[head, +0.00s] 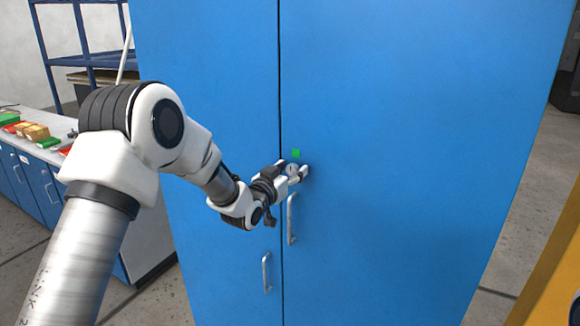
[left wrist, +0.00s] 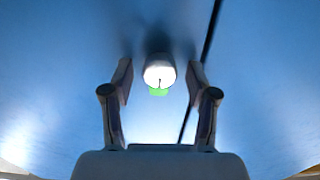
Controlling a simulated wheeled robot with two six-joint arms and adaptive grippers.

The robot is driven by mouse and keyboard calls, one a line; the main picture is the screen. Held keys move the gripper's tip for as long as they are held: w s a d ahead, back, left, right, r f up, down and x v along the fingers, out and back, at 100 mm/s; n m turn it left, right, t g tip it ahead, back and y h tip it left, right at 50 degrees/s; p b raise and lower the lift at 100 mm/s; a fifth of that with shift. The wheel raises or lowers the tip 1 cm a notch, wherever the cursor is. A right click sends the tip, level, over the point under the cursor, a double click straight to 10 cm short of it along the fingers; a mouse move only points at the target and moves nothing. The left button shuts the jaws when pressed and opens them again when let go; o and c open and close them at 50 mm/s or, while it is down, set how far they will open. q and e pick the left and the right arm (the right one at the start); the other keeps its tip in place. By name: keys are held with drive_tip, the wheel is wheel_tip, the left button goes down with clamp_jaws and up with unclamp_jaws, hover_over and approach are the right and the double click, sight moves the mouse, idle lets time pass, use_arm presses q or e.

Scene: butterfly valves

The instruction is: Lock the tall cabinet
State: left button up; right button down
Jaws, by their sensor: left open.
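The tall cabinet (head: 400,110) is blue, with two doors that meet at a vertical seam and look closed. A small round pale lock (head: 291,169) sits on the right door close to the seam. In the left wrist view the lock (left wrist: 159,71) has a white face with a dark slot, and a green mark (left wrist: 158,92) shows at its edge. My left gripper (head: 294,174) is open at the lock, one finger on each side. In the left wrist view gaps show between the fingers and the lock. My right gripper is not in view.
A vertical handle (head: 291,220) is just below the lock, and another handle (head: 267,272) is lower on the left door. A bench (head: 60,140) with coloured items stands left. A blue rack (head: 85,55) is behind it. Something yellow (head: 550,270) is at the right edge.

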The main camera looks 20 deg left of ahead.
use_arm(q)
drive_tip(key=shift+c, duration=0.4)
drive_tip(key=shift+f, duration=0.1)
clamp_jaws()
drive_tip(key=m+b, duration=0.2)
drive_tip(key=b, duration=0.1)
drive_tip(key=shift+f+m, duration=0.2)
drive_tip(key=shift+m, duration=0.1)
drive_tip(key=m+b, duration=1.2)
drive_tip(key=b, duration=0.1)
drive_tip(key=shift+d+f+m, duration=0.2)
drive_tip(key=shift+m, duration=0.1)
drive_tip(key=shift+r+m+b, duration=0.15)
drive_tip(key=shift+m+b, duration=1.25)
